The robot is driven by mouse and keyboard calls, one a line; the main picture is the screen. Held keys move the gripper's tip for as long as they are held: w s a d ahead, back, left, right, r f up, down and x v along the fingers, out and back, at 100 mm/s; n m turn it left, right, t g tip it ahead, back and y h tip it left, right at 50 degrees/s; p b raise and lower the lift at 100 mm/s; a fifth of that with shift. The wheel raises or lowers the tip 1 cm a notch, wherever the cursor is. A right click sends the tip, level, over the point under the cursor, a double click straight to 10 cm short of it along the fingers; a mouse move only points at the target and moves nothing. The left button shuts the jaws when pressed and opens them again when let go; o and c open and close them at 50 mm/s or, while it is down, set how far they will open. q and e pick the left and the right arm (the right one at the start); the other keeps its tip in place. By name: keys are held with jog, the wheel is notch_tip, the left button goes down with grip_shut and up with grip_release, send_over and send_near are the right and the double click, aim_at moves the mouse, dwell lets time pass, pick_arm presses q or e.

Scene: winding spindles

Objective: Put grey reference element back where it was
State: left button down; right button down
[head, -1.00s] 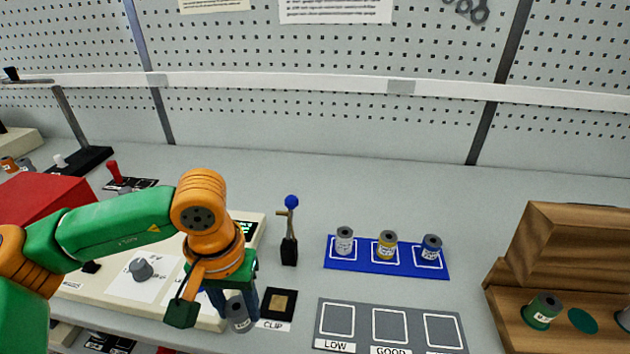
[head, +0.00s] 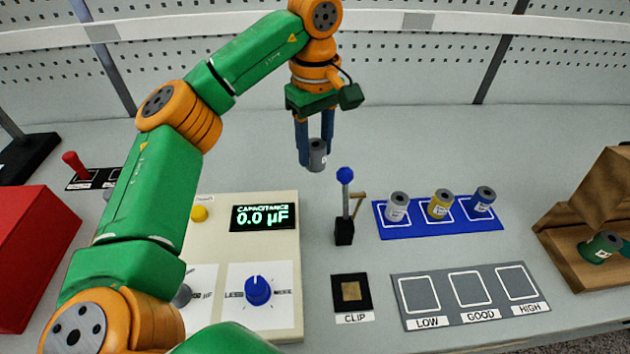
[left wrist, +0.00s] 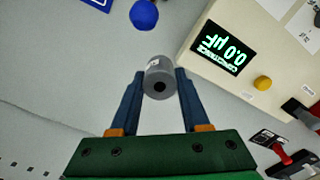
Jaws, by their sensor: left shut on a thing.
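The grey reference element (head: 317,158) is a small dark grey spindle with a hole in its end. My left gripper (head: 315,148) is shut on it and holds it in the air, behind the clip post and the meter box. In the left wrist view the grey element (left wrist: 159,76) sits between the two blue fingertips (left wrist: 160,84). The meter (head: 263,217) reads 0.0 µF. A black plate (head: 85,183) with white outlines and a red-handled piece (head: 75,164) lies at the left, partly hidden by my arm. My right gripper is out of view.
A blue mat (head: 430,230) holds a light grey, a yellow and a blue spindle. A grey LOW/GOOD/HIGH board (head: 445,289) is empty. The CLIP pad (head: 340,282) and blue-balled post (head: 344,230) stand beside the meter. A wooden rack (head: 565,240) is right, a red box (head: 30,255) left.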

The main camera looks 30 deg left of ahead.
pick_arm(q)
jog(key=f, duration=0.9)
jog(key=shift+d+f, duration=0.2)
jog(key=shift+f, duration=0.15)
jog(key=shift+f, duration=0.1)
jog(key=shift+d+f, duration=0.1)
jog(key=c, duration=0.7)
grip_release()
